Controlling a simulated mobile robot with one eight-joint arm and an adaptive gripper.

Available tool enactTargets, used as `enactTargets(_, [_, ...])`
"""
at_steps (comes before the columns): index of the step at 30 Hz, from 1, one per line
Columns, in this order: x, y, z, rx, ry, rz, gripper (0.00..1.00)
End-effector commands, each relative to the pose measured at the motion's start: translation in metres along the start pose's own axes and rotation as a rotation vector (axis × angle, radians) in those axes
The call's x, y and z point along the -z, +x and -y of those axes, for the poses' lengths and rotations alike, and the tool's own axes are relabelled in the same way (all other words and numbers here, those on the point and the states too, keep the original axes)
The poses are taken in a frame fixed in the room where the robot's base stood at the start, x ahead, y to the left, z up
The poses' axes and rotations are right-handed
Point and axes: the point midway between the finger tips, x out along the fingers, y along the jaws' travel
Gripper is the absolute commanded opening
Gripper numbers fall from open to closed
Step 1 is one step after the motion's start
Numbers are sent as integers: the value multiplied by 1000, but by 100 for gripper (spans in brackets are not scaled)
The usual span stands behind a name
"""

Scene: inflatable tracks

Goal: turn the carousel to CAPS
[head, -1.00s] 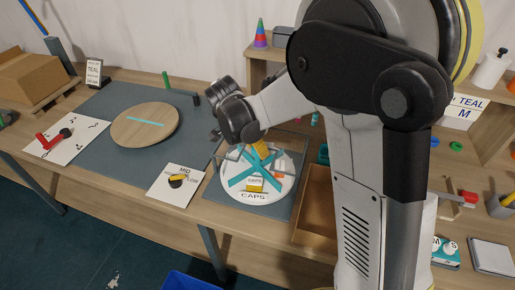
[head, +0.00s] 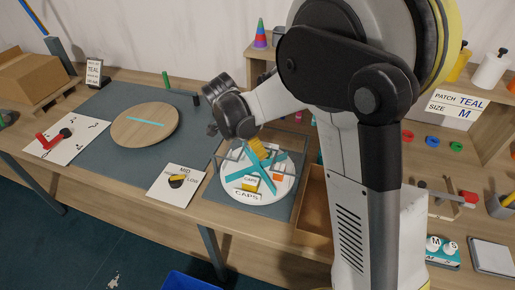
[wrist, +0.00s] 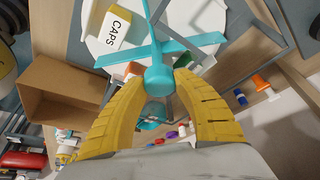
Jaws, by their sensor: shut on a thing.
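The carousel is a white round disc (head: 284,189) with a teal cross-shaped divider (head: 266,166) on top, inside a grey frame. A CAPS label (head: 247,195) is on its front edge in the head view. A yellow-and-white CAPS box (wrist: 117,28) lies in one compartment; it also shows in the head view (head: 250,183). My gripper (wrist: 158,80) has yellow ribbed fingers shut on the teal hub (wrist: 160,77) at the middle of the divider. My arm comes down from above and hides part of the disc's far side.
A wooden tray (head: 313,217) stands right of the carousel. A dial card marked MID (head: 165,190) lies to its left, with a round wooden turntable (head: 146,124) beyond. A shelf with a PATCH TEAL SIZE M sign (head: 456,105) stands at the right.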

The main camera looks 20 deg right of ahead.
Motion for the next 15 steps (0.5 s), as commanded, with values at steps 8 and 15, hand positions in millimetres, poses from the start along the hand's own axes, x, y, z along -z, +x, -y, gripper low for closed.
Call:
enactTargets(8, [0,1,-1,-2,0,0,58])
enactTargets(15, [0,0,0,0,0,0,58])
